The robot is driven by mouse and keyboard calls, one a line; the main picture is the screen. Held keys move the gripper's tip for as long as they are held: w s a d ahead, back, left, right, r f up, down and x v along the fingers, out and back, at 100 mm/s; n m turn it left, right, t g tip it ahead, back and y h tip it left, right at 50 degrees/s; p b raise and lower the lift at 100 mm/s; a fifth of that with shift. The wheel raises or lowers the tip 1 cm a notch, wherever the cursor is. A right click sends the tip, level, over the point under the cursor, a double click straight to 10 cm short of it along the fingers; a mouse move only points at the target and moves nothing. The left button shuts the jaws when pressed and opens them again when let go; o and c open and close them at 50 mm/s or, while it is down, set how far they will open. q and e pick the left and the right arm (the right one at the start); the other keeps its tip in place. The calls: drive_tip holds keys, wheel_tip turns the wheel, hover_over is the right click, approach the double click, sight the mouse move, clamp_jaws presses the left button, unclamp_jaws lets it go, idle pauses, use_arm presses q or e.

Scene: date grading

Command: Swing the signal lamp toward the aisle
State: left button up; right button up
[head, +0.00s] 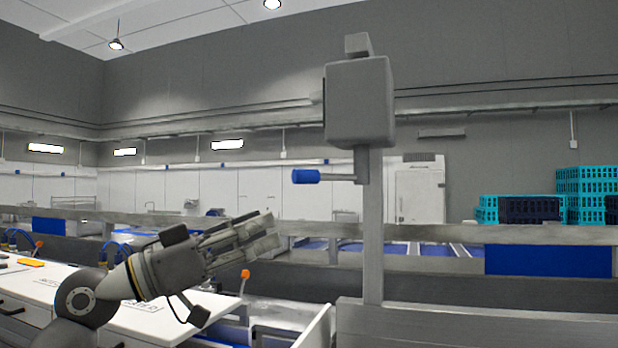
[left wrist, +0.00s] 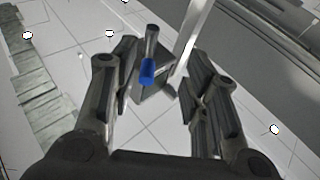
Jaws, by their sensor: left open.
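The signal lamp is a grey box (head: 360,103) on a grey upright post (head: 373,240) at centre right in the head view. A short arm under the box reaches left and ends in a blue handle (head: 306,177). My left gripper (head: 264,232) is open and empty, below and left of the handle in that picture. In the left wrist view the blue handle (left wrist: 147,72) shows between the spread fingers of my left gripper (left wrist: 158,70), apart from them. The lamp's face is turned away to the left and barely shows. My right gripper is not in view.
A grey rail (head: 560,235) runs across behind the post, with a blue panel (head: 548,261) below it. Teal and dark crates (head: 585,182) stand at the right. A white worktop (head: 150,318) lies below my left arm. The air between gripper and handle looks clear.

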sight(308, 173)
use_arm(q)
drive_tip(key=shift+m+h, duration=0.3)
drive_tip(key=shift+h, duration=0.2)
drive_tip(key=w+d+r+p, duration=0.1)
drive_tip(key=d+r, duration=0.1)
drive_tip(key=w+d+r+p, duration=0.1)
drive_tip(key=d+r+p, duration=0.1)
drive_tip(key=d+r, duration=0.1)
drive_tip(key=w+d+r+p, duration=0.1)
drive_tip(key=d+r+p, duration=0.1)
drive_tip(key=r, duration=0.1)
drive_tip(key=shift+d, duration=0.15)
drive_tip(key=shift+w+d+r, duration=0.1)
drive_tip(key=shift+w+d, duration=0.15)
drive_tip(key=shift+d, duration=0.1)
clamp_jaws()
